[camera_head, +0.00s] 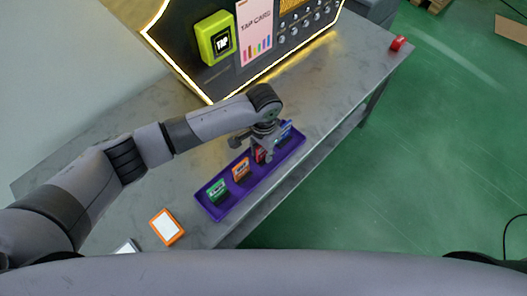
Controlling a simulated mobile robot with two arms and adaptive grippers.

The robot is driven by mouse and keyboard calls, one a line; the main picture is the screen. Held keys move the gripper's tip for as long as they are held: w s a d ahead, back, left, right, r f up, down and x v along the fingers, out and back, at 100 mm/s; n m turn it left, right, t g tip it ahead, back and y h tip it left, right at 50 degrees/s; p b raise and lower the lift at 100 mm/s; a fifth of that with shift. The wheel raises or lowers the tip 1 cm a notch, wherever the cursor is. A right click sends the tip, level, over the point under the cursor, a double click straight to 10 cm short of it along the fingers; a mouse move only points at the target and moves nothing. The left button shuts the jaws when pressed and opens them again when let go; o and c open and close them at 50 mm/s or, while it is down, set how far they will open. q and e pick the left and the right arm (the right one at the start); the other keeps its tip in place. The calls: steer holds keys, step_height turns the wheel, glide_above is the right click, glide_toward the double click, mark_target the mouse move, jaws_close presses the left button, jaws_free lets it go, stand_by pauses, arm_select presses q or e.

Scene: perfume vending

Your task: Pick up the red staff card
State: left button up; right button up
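The red staff card (259,156) stands in a purple tray (219,213) on the grey table. It is between the orange card and the blue card and is partly hidden by my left gripper. My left gripper (267,150) points down over the tray, right at the red card. Its fingers are small and overlap the card, so I cannot tell whether they are closed on it. My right gripper is not in view.
A green card (216,190), an orange card (240,169) and a blue card (284,131) stand in the same tray. An orange-framed white card (167,226) lies nearer. A lit machine with a yellow-green tap reader (216,38) stands behind. A small red object (397,43) sits at the table's far right.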

arm_select(q)
jaws_close()
stand_by(0.3)
steer(key=shift+r, duration=0.1)
